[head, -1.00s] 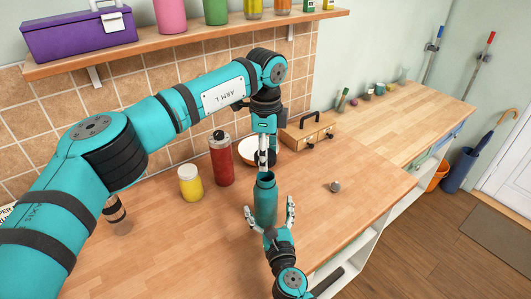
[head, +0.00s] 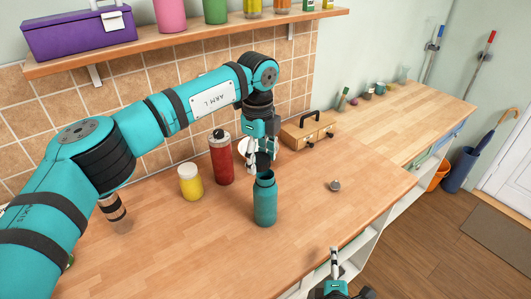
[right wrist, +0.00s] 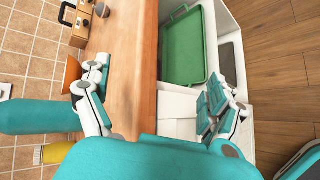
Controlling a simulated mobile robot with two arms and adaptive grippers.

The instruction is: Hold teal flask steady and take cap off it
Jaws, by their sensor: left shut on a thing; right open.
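The teal flask (head: 265,203) stands upright on the wooden counter, its mouth open and uncovered. My left gripper (head: 261,164) is just above and behind the mouth, pointing down. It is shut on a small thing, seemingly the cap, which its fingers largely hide. My right gripper (head: 338,268) is at the bottom edge of the head view, off the counter's front side and clear of the flask. It is open and empty; its spread fingers show in the right wrist view (right wrist: 155,100).
A small grey knobbed object (head: 335,185) lies on the counter right of the flask. A yellow jar (head: 190,183), a red bottle (head: 221,160) and a wooden box (head: 308,132) stand behind. The counter's front right is clear. A green tray (right wrist: 187,47) sits below the counter.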

